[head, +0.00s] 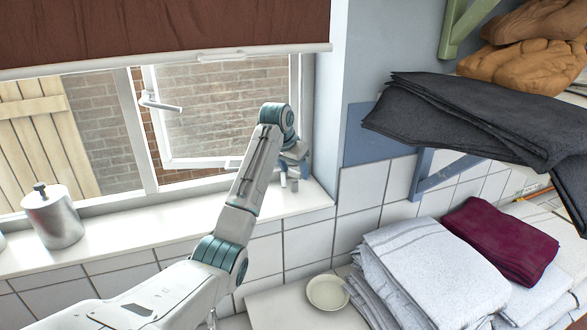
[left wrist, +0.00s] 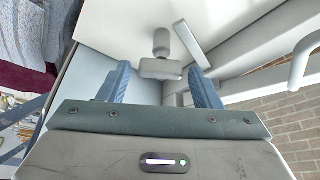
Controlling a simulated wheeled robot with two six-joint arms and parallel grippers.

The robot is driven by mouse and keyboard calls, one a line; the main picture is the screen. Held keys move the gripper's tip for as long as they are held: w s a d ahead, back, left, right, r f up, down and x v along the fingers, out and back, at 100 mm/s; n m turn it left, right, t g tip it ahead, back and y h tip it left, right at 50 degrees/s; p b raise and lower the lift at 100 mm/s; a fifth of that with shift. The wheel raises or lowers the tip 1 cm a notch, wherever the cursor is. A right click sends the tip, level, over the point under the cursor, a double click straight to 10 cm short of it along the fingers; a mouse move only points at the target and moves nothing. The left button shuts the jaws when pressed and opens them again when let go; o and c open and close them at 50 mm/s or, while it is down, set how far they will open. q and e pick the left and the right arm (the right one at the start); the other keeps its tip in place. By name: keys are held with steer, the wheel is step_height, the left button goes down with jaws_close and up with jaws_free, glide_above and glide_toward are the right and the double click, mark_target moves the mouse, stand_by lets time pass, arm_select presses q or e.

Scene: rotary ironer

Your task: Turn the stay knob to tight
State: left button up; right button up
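The stay knob (left wrist: 161,69) is a small grey crossbar on a round stem, seen in the left wrist view beside a flat grey stay bar (left wrist: 189,44). My left gripper (left wrist: 159,72) is open, with one blue finger on each side of the crossbar and a visible gap at both ends. In the head view my left gripper (head: 290,180) is low over the right end of the window sill, by the open casement (head: 228,115). There my gripper and arm hide the knob. My right gripper is not in view.
A metal canister (head: 54,217) stands on the sill (head: 150,222) at the left. A white window handle (head: 158,102) sits on the frame. At the right are folded towels (head: 430,270), a maroon cloth (head: 500,240), a shelf bracket (head: 440,172) and a small dish (head: 327,292).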

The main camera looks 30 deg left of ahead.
arm_select(q)
steer(key=c, duration=0.7)
steer(key=m+h, duration=0.1)
steer(key=m, duration=0.2)
steer(key=shift+a, duration=0.1)
steer(key=shift+w+m+g+h, duration=0.1)
steer(key=shift+m+g+h, duration=0.4)
steer(key=shift+m, duration=1.1)
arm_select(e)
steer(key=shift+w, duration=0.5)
